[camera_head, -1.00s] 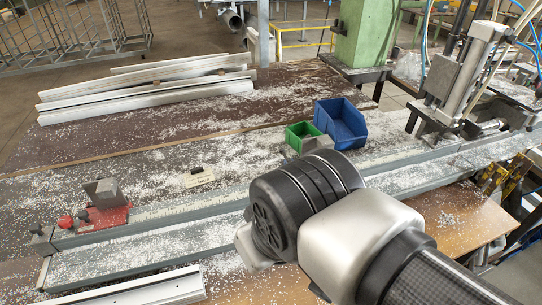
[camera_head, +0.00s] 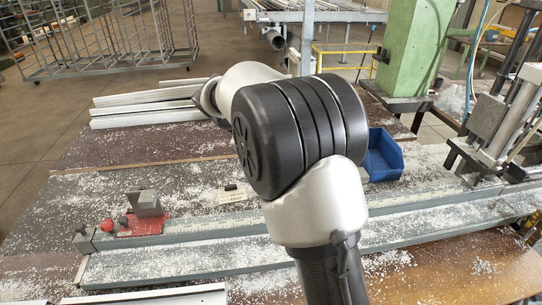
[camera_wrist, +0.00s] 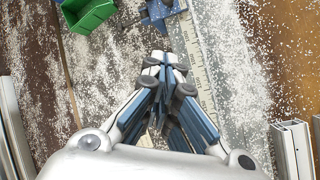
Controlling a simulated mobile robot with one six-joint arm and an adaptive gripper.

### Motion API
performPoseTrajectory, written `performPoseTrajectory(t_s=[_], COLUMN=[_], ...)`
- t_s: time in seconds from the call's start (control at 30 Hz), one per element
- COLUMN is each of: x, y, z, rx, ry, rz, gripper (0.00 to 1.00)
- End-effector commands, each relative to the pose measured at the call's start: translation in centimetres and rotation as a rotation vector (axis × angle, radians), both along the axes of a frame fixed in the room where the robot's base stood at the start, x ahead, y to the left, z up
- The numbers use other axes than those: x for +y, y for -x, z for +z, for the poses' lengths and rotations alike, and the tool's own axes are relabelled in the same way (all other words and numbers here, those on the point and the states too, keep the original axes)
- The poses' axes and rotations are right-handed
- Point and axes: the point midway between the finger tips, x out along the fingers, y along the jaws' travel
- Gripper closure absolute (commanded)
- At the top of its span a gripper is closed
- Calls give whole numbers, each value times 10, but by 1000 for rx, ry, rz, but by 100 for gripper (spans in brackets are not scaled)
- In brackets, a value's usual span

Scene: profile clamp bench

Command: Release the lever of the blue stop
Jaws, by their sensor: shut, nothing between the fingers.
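The blue stop (camera_wrist: 162,12) shows at the top edge of the wrist view, on the rail beside the ruler strip, partly cut off by the frame. Small dark parts lie at its left side; I cannot tell the lever's position. My gripper (camera_wrist: 165,62) is shut and empty, with its fingertips below the stop in the picture and apart from it. In the head view my arm covers the gripper and the blue stop.
A green bin (camera_wrist: 88,14) is left of the stop. A blue bin (camera_head: 384,157) stands right of my arm. A red stop (camera_head: 142,222) sits at the rail's left end. White profiles (camera_wrist: 292,146) lie at the wrist view's right. White chips cover the bench.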

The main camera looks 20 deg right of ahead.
Motion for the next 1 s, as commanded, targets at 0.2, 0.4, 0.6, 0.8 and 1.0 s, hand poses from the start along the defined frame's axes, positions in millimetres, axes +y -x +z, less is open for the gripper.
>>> performPoseTrajectory(t_s=[0.2, 0.4, 0.6, 0.8, 1.0], x=[-23, -42, -55, -61, -61], y=[-56, -88, -100, -101, -101], z=[-57, -116, -166, -189, -192], rx=[175, 336, 464, 526, 535], ry=[142, 267, 364, 411, 419], rz=[114, 207, 272, 299, 304], gripper=[100, 100, 100, 100, 100])
